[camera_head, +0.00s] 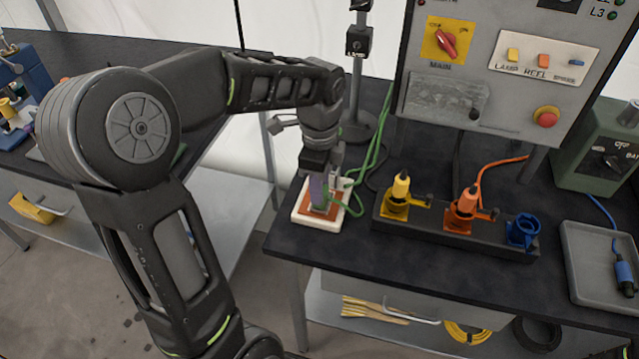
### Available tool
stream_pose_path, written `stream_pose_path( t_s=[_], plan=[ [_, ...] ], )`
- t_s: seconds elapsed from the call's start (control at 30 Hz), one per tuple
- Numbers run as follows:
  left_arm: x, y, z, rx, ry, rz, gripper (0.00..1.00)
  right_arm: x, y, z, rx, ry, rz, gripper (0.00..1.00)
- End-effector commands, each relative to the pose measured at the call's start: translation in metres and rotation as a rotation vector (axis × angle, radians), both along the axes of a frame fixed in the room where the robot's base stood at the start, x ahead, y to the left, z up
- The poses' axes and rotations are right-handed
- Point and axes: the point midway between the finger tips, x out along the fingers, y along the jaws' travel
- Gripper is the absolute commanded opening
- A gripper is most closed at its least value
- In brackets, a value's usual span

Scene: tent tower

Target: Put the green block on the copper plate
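The copper plate (307,216) is an orange-brown square on a white base near the left end of the dark bench. My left gripper (326,196) points down over it, with its fingertips low above or at the plate. A purple-grey upright piece (317,187) shows at the fingers, and a small green patch (323,203) shows beside it. The green patch may be part of the green block, which is mostly hidden. I cannot tell whether the fingers grip it or whether it touches the plate. My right gripper is not in view.
Green cables (372,150) hang just right of the gripper. A dark connector block (455,232) with yellow, orange and blue sockets stands to the right. A grey control panel (500,75) rises behind. A grey tray (590,285) lies at far right. Another bench is at left.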

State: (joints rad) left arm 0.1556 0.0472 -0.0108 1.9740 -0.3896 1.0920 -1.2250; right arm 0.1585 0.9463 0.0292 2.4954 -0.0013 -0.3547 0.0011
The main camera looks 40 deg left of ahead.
Motion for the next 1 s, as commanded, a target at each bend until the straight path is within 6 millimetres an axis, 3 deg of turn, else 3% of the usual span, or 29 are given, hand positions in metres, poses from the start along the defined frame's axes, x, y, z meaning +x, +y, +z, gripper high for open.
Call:
stream_pose_path(
  t_s=[0.23, 0.63, 0.77, 1.0],
  plan=[
    [0.0, 0.0, 0.0, 0.0, 0.001, 0.0, 0.52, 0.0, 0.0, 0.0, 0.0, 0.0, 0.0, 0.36],
    [0.001, 0.0, 0.007, 0.0, -0.001, 0.0, 0.52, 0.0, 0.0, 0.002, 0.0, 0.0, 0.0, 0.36],
    [0.001, 0.0, 0.023, 0.001, -0.003, -0.001, 0.52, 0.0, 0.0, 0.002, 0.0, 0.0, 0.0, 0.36],
    [0.001, 0.0, 0.072, 0.001, -0.005, 0.0, 0.52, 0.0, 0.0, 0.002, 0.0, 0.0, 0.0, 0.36]
  ],
)
